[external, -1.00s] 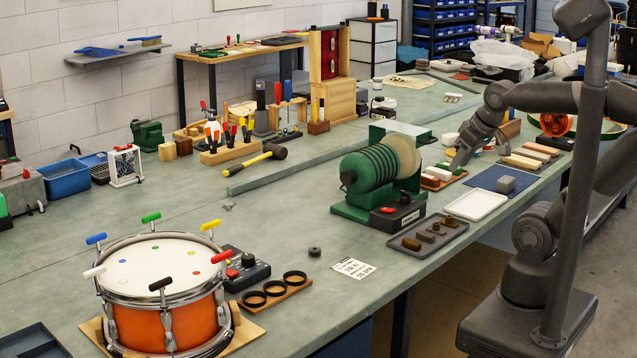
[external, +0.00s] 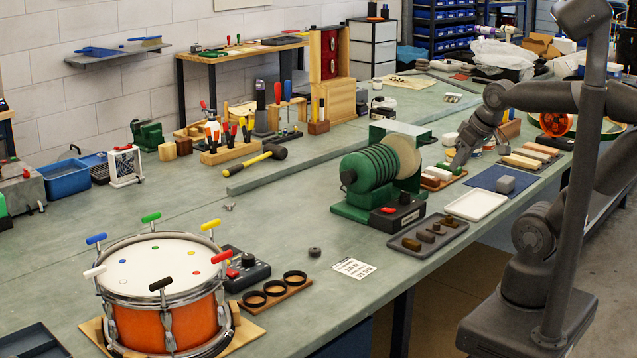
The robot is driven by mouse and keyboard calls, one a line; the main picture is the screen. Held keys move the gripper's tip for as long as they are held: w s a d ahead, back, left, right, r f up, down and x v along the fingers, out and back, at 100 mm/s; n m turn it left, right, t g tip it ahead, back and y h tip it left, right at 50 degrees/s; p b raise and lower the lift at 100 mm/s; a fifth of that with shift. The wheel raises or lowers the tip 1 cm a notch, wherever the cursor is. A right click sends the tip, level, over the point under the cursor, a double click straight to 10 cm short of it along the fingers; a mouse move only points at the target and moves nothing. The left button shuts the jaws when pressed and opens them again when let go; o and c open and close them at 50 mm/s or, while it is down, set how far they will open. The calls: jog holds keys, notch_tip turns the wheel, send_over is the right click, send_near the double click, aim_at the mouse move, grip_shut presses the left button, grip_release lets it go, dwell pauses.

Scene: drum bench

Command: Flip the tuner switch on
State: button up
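A black control box (external: 244,269) with knobs and a red rocker switch (external: 248,260) stands just right of the orange drum (external: 165,325); it looks like the tuner. The switch's position is too small to read. A second dark box (external: 397,216) with a red switch sits at the front of the green grinding machine (external: 372,178). My gripper (external: 458,164) points down at the far right of the bench, near a white block (external: 440,172) and well away from the box by the drum. Its fingers are too small to tell open from shut.
Colored T-handled keys (external: 151,218) stand around the drum rim. Black rings (external: 273,289), a paper card (external: 354,268) and a small dark disc (external: 314,252) lie right of the control box. The grinder and a dark tray (external: 428,235) stand between it and my gripper.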

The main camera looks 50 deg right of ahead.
jog(key=shift+w+a+r, duration=0.1)
jog(key=shift+w+a, duration=0.1)
jog(key=shift+w, duration=0.2)
jog(key=shift+c, duration=0.6)
jog(key=w+a+n, duration=0.1)
jog(key=w, duration=0.1)
jog(key=w+a+n, duration=0.1)
jog(key=w+a, duration=0.1)
jog(key=w, duration=0.1)
jog(key=w+a+n+g, duration=0.1)
jog(key=w+a, duration=0.1)
jog(key=w, duration=0.1)
jog(key=shift+a+r+n, duration=0.25)
jog(key=shift+r+n, duration=0.1)
jog(key=shift+n, duration=0.05)
grip_shut()
jog(key=w+a+f+n+g+y, duration=0.2)
jog(key=w+a+f+n+y, duration=0.1)
jog(key=w+a, duration=0.5)
jog(key=w+a+f+n+g+y, duration=0.2)
jog(key=w+a+n, duration=0.4)
jog(key=a, duration=0.8)
jog(key=w+a+f+n+g+y, duration=0.1)
jog(key=w+a+f+n+y, duration=0.3)
jog(key=w+a, duration=0.6)
jog(key=shift+a+f+g, duration=0.4)
jog(key=shift+a+f, duration=0.4)
jog(key=shift+f, duration=0.15)
